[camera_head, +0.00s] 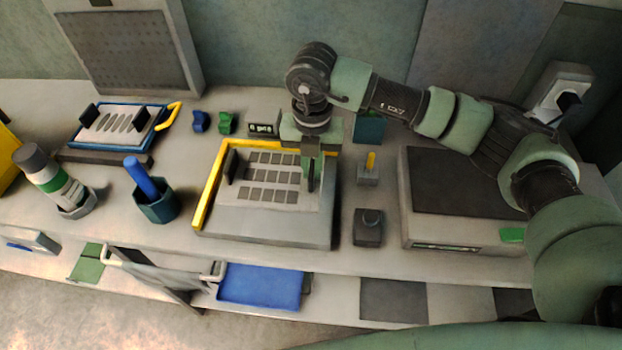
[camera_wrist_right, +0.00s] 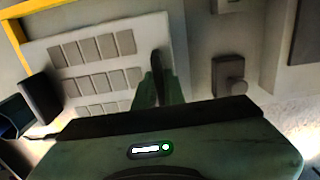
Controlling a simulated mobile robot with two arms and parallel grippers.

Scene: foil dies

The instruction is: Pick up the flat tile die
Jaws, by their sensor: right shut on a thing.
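The flat tile die (camera_head: 283,203) is a pale grey plate with rows of darker grey rectangles and a black upright handle at each of its left and right ends. It lies on or just above a pale block with a yellow edge (camera_head: 203,192). My right gripper (camera_head: 311,178) reaches down from above at the die's right end and is shut on the handle there. The die also shows in the right wrist view (camera_wrist_right: 103,65), with my right gripper (camera_wrist_right: 158,78) at its right side. The fingers partly hide the gripped handle. My left gripper is not in view.
Left of the die are a blue-edged plate with oval slots (camera_head: 118,125), a bottle (camera_head: 55,178) and a blue-handled tool in a cup (camera_head: 152,190). Right of it are a small grey knob block (camera_head: 368,228), a yellow-levered switch (camera_head: 369,166) and a large dark-topped box (camera_head: 455,185).

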